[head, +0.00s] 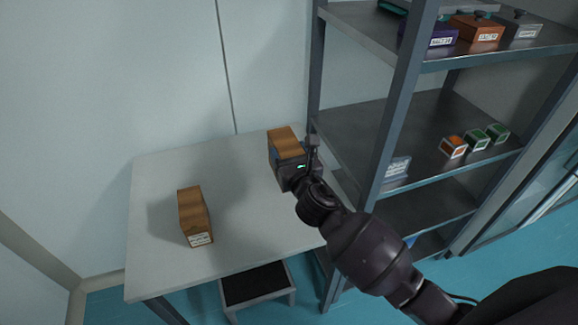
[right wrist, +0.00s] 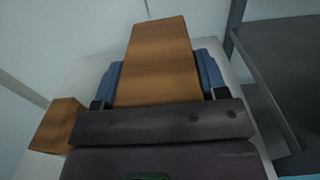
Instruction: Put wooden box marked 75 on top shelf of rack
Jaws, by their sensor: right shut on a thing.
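A wooden box (head: 284,142) is in my right gripper (head: 290,158) above the back right of the white table, beside the rack. The right wrist view shows this wooden box (right wrist: 157,65) between the two blue finger pads; its label is hidden, so I cannot read a number. A second wooden box (head: 194,215) stands on the table to the left, with a white label too small to read. It also shows at the left of the right wrist view (right wrist: 60,124). The grey metal rack (head: 398,112) stands right of the table. My left gripper is not in view.
The rack's upper visible shelf (head: 465,49) holds purple, orange and grey boxes. The shelf below (head: 425,130) holds small orange and green boxes, with free room at its left. The white table (head: 240,235) is mostly clear. A black-topped step stool (head: 256,284) stands under its front.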

